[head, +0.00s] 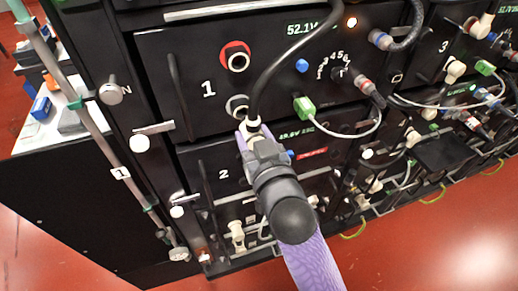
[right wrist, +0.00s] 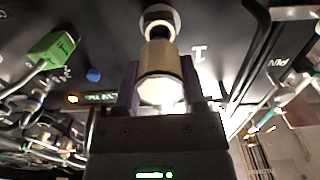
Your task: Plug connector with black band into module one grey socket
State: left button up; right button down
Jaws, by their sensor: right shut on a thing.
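Module one (head: 190,70) is the black panel with a white "1". It has a red-ringed socket (head: 236,58) and, below it, a grey socket (head: 237,105). My right gripper (head: 252,134) is shut on a cream connector (head: 252,124) just below the grey socket, with a black cable rising from it. In the right wrist view, the connector (right wrist: 160,60) stands between the fingers, with a thin dark band around it. Its far end is lined up with the grey socket (right wrist: 156,14) and very close to it. I cannot tell whether it is inside. My left gripper is out of view.
A green plug (head: 304,108) with a white cable sits right of the grey socket. A black handle (head: 180,98) stands left of the sockets. Module two (head: 222,175) is below. Several other plugged cables crowd the right side.

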jog(key=shift+w+r, duration=0.1)
dwell(0.5)
jog(key=shift+p, duration=0.35)
dwell(0.6)
jog(key=shift+p, duration=0.35)
jog(key=shift+x, duration=1.8)
